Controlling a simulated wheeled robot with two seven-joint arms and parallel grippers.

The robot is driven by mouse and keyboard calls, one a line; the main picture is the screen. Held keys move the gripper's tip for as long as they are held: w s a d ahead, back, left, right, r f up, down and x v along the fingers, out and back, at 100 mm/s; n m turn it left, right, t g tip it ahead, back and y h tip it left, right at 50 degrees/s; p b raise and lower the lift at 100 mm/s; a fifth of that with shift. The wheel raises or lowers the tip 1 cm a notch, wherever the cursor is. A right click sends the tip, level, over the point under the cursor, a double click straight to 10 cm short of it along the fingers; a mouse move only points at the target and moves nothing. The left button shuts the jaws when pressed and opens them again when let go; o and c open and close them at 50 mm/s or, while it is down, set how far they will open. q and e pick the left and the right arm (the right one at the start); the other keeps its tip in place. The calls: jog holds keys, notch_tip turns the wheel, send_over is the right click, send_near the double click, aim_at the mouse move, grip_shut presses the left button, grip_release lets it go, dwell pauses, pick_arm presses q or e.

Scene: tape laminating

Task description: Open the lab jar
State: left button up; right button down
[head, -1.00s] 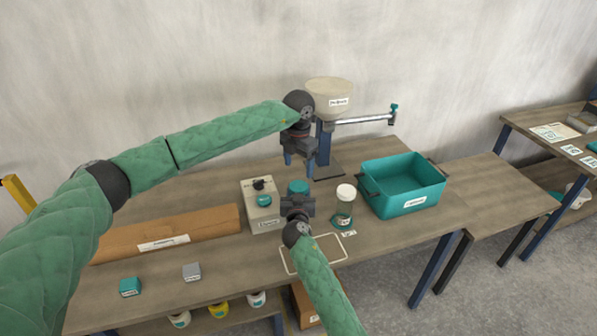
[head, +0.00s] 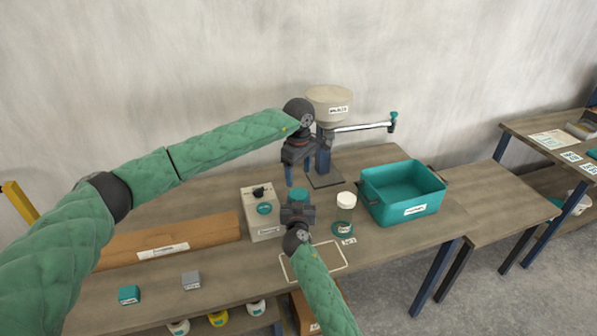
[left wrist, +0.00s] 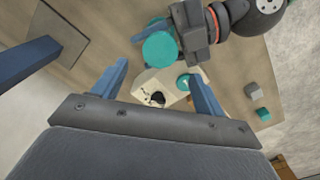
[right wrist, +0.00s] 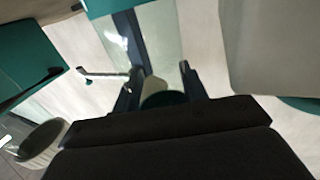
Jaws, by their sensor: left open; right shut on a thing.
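The lab jar, with a round teal lid (head: 298,194), stands upright at the middle of the table. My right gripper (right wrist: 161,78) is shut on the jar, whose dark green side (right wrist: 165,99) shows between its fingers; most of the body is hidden. My left gripper (head: 299,180) points down above the jar, open and empty. In the left wrist view the teal lid (left wrist: 160,49) lies between and beyond the open fingers (left wrist: 160,70), apart from them.
A beige box with a teal button (head: 264,208) stands close left of the jar. A white-capped container (head: 345,213) and a teal crate (head: 405,206) stand to the right. A stand with a beige bowl (head: 329,105) is behind. A brown carton (head: 190,231) lies left.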

aim_at(299, 193)
pick_arm(q)
jog(key=m, duration=0.6)
jog(key=shift+m, duration=0.3)
jog(key=shift+f, duration=4.05)
jog(key=c, duration=1)
jog(key=shift+n, duration=1.5)
jog(key=o, duration=1.1)
